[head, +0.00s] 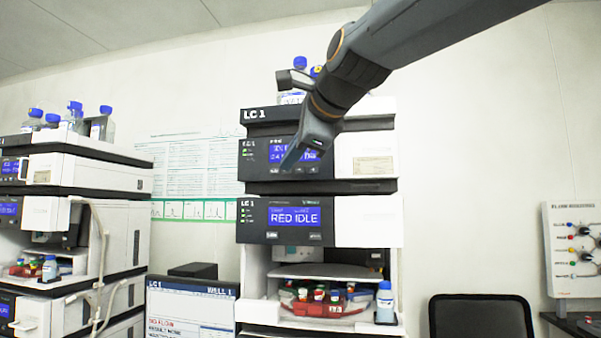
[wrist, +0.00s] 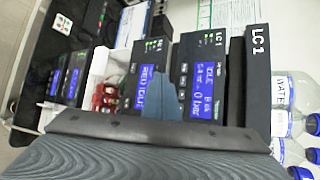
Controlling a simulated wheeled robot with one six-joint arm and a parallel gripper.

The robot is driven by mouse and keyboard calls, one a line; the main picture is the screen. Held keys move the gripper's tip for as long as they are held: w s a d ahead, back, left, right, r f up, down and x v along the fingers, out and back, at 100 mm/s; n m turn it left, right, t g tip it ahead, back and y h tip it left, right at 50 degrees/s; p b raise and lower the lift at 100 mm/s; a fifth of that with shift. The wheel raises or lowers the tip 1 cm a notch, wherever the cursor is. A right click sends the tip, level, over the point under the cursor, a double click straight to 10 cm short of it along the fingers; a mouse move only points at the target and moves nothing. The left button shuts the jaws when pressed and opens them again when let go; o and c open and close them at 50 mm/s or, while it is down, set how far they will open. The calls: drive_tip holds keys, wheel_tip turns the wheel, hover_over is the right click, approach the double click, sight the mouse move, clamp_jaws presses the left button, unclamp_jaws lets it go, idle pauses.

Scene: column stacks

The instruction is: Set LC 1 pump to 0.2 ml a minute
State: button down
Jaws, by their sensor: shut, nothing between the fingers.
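The LC 1 stack stands in the middle of the head view. Its upper module, labelled LC 1 and probably the pump (head: 255,170), has a blue display (head: 280,149) partly covered by my gripper. In the wrist view this display (wrist: 207,92) appears turned sideways; its small text is not clearly legible. The module below it (head: 253,225) has a display reading RED IDLE (head: 295,217). My gripper (head: 289,162) is shut and empty, its tip in front of the upper module's panel. In the wrist view the shut fingers (wrist: 153,95) stand before the two panels; contact cannot be told.
Bottles with blue caps (head: 300,64) stand on top of the stack. An open bay below holds red vial racks (head: 318,304) and a bottle (head: 385,302). A monitor (head: 190,310) is at lower left, a chair (head: 480,316) at lower right. Another stack (head: 95,170) stands left.

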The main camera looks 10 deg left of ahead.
sight(301, 165)
drive_tip(key=shift+w+d, duration=0.2)
drive_tip(key=shift+w, duration=2)
drive_tip(key=shift+w+d, duration=0.15)
drive_tip(key=shift+w, duration=2)
drive_tip(key=shift+w, duration=0.15)
drive_tip(key=shift+w, duration=0.25)
drive_tip(key=shift+w+p, duration=0.4)
drive_tip(key=shift+s, duration=0.8)
drive_tip(key=shift+s, duration=0.1)
drive_tip(key=shift+s+a+p, duration=0.2)
drive_tip(key=shift+s+p, duration=0.35)
drive_tip(key=shift+s, duration=1.9)
